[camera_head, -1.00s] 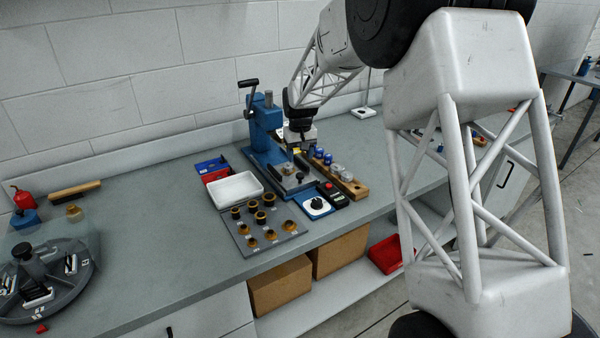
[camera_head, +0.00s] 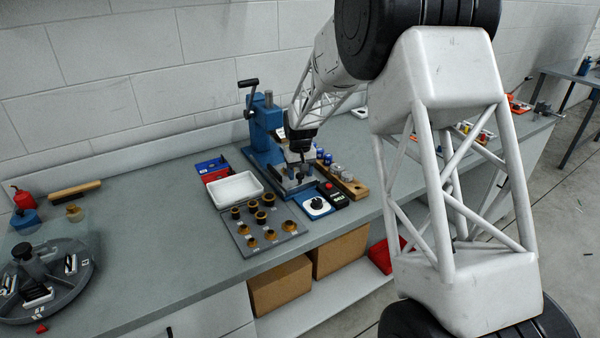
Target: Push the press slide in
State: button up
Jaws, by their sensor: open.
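The blue press (camera_head: 265,128) stands at the back of the bench, with a black-handled lever at its upper left. Its slide (camera_head: 293,184), a grey plate with a dark bar across it, lies at the front of the press base. My gripper (camera_head: 302,172) points down just above the slide, at its right side. The jaws are open and small in this view. I cannot tell whether they touch the slide. My gripper and wrist hide part of the press base and the area under the press head.
A white tray (camera_head: 235,189) and a grey plate with several dark and amber rings (camera_head: 283,240) lie left and in front.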

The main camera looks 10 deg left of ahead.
jog(key=shift+c, duration=0.5)
grip_shut()
jog(key=w+a, duration=0.6)
jog(key=shift+w+a, duration=0.2)
jog(key=shift+o, duration=0.5)
grip_release()
jog(key=shift+r, duration=0.1)
notch_tip(320, 180, up, 8)
